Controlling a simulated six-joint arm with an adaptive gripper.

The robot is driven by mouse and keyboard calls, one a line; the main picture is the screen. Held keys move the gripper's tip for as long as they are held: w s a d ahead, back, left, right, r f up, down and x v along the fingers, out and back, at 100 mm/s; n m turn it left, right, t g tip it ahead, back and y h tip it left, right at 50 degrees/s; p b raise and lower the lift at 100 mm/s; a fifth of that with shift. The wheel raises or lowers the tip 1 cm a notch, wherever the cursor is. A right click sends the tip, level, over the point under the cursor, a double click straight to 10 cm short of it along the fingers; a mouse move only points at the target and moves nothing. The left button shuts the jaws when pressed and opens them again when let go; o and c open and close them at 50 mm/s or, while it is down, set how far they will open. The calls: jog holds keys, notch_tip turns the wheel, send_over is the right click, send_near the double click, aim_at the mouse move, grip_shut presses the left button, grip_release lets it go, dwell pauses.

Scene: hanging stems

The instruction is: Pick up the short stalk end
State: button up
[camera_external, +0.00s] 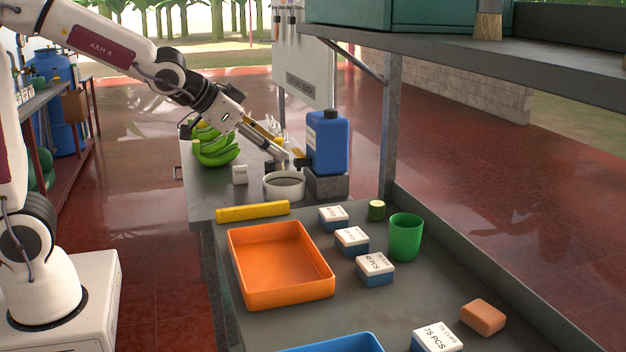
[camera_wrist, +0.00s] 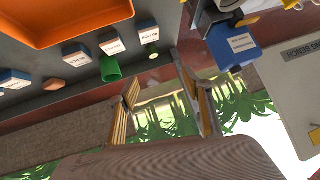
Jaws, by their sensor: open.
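The short stalk end (camera_external: 377,210) is a small green cylinder with a pale top, standing on the grey bench just behind the green cup. It also shows in the wrist view (camera_wrist: 153,56), small, beyond my fingers. My gripper (camera_external: 289,160) is in the air above the back bench, beside the blue jug and over the white bowl, to the left of the stalk end and apart from it. In the wrist view my gripper (camera_wrist: 160,82) has its two yellow-lined fingers spread wide with nothing between them.
A blue jug (camera_external: 327,142) stands on a grey block. A white bowl (camera_external: 284,190), green bananas (camera_external: 215,152) and a yellow bar (camera_external: 252,211) are nearby. Labelled boxes (camera_external: 352,241), a green cup (camera_external: 405,237) and an orange tray (camera_external: 280,265) surround the stalk end. A shelf post (camera_external: 390,130) rises behind.

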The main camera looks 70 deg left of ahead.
jog(key=w+a+f+m+t+h, duration=0.1)
jog(key=w+a+f, duration=0.15)
jog(key=w, duration=0.45)
jog(key=w+a+f+t+h, duration=0.1)
jog(key=w+f, duration=0.3)
jog(key=w, duration=0.3)
jog(key=m+t+h, duration=0.1)
jog(key=h, duration=0.1)
send_near(376, 205)
jog(key=shift+w+a+f, duration=0.1)
jog(key=shift+w+f, duration=0.05)
jog(key=shift+w, duration=0.4)
jog(key=shift+w+a+f, duration=0.1)
jog(key=shift+w+a, duration=0.05)
jog(key=shift+w, duration=0.4)
jog(key=shift+w+d+f+m+t+h, duration=0.15)
jog(key=shift+f+m+t+h, duration=0.15)
jog(key=shift+f+h, duration=0.2)
jog(key=shift+x, duration=1.3)
jog(key=shift+w, duration=0.1)
